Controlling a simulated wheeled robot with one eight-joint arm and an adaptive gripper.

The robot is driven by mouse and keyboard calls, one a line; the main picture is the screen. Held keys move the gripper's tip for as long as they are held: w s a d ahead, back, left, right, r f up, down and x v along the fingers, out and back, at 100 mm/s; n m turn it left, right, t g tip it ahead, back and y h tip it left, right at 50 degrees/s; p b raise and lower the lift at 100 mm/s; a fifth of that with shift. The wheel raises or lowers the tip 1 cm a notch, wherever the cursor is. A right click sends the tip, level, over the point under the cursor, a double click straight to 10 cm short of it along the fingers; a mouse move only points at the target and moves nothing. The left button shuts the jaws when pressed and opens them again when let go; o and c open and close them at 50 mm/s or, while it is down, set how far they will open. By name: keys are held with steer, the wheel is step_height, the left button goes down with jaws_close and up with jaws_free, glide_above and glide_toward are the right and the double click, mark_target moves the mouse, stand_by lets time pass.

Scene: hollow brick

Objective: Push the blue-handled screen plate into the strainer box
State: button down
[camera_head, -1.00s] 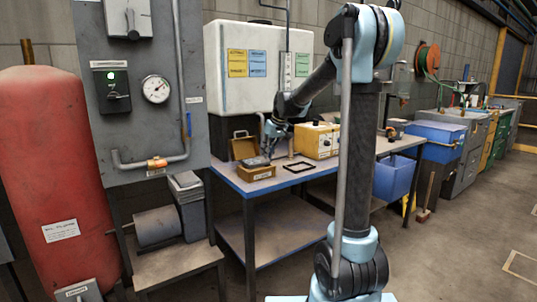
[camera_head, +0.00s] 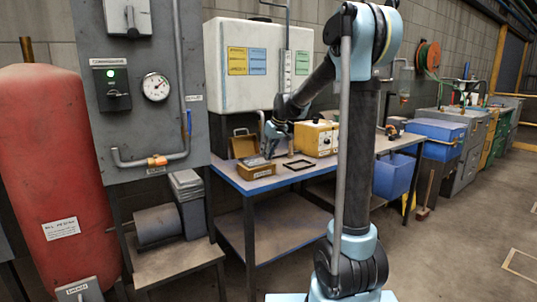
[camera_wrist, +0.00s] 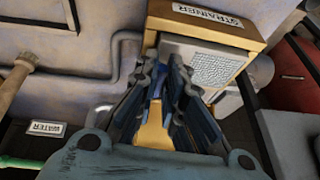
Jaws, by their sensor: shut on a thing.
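The strainer box (camera_head: 257,171) is a tan box on the bench, near its left end. In the wrist view the strainer box (camera_wrist: 225,25) shows its label upside down. The grey mesh screen plate (camera_wrist: 205,62) lies at the box's opening, tilted, with part of it inside the box's rim. My gripper (camera_wrist: 172,75) is shut on the plate's blue handle (camera_wrist: 157,86), which the fingers mostly hide. In the head view my gripper (camera_head: 268,146) is just above and behind the box, and the plate is small there. How deep the plate sits cannot be told.
A raised tan lid (camera_head: 243,146) stands behind the box. A black square frame (camera_head: 300,165) lies to the right on the bench (camera_head: 275,181), with a yellow instrument box (camera_head: 316,139) behind it. A white tank (camera_head: 255,65) hangs above. The front right of the bench is clear.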

steer(key=shift+f, duration=0.6)
steer(key=c, duration=1.6)
jaws_free()
steer(key=v, duration=1.1)
steer(key=shift+r, duration=0.4)
steer(key=shift+s+d, duration=0.1)
steer(key=shift+d, duration=0.05)
steer(key=s+d+f+m+h, duration=0.1)
steer(key=s+d+f, duration=0.35)
steer(key=s, duration=0.55)
steer(key=s+d+f+m+h, duration=0.1)
steer(key=s+d+f+m, duration=0.3)
steer(key=s, duration=0.6)
steer(key=s+d+f, duration=0.3)
steer(key=s+f, duration=0.4)
steer(key=s, duration=0.2)
steer(key=s+d+f+m+g+h, duration=0.1)
steer(key=s+d+f, duration=0.3)
steer(key=s+f, duration=0.4)
steer(key=shift+s+d, duration=0.2)
steer(key=shift+s, duration=0.85)
